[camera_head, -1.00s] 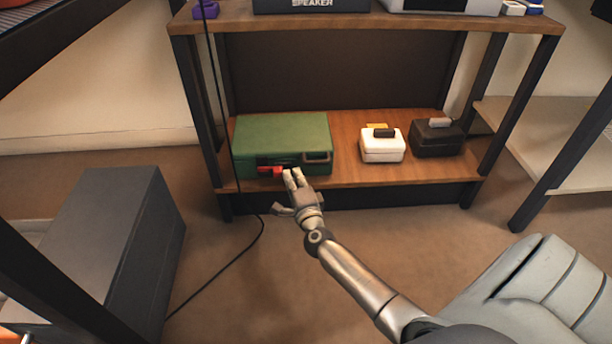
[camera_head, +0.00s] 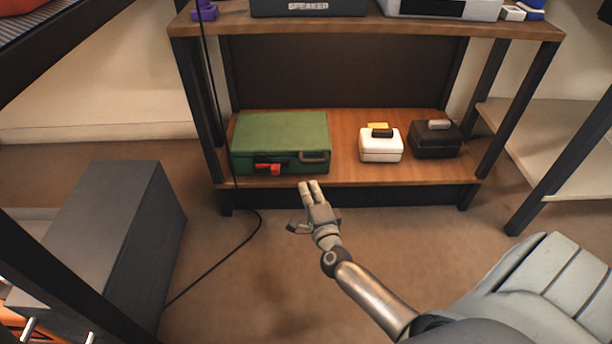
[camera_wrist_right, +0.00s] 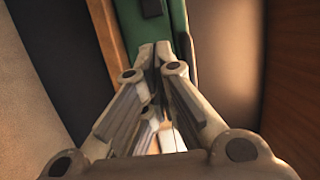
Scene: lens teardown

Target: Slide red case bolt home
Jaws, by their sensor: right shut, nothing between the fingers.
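The green case (camera_head: 282,133) lies on the lower wooden shelf at its left end. The red bolt (camera_head: 267,169) shows on the case's front face, left of the case's grey handle (camera_head: 315,157). My right gripper (camera_head: 309,184) is in front of the shelf edge, below and to the right of the bolt, apart from the case. In the right wrist view its fingers (camera_wrist_right: 160,48) are together and empty, pointing toward the green case (camera_wrist_right: 179,35). The bolt cannot be made out in that view. My left gripper is not in view.
A white box (camera_head: 380,148) and a black box (camera_head: 436,140) stand right of the case on the shelf (camera_head: 345,160). A dark cable (camera_head: 235,150) hangs past the case's left side. A grey cabinet (camera_head: 95,230) stands at the left.

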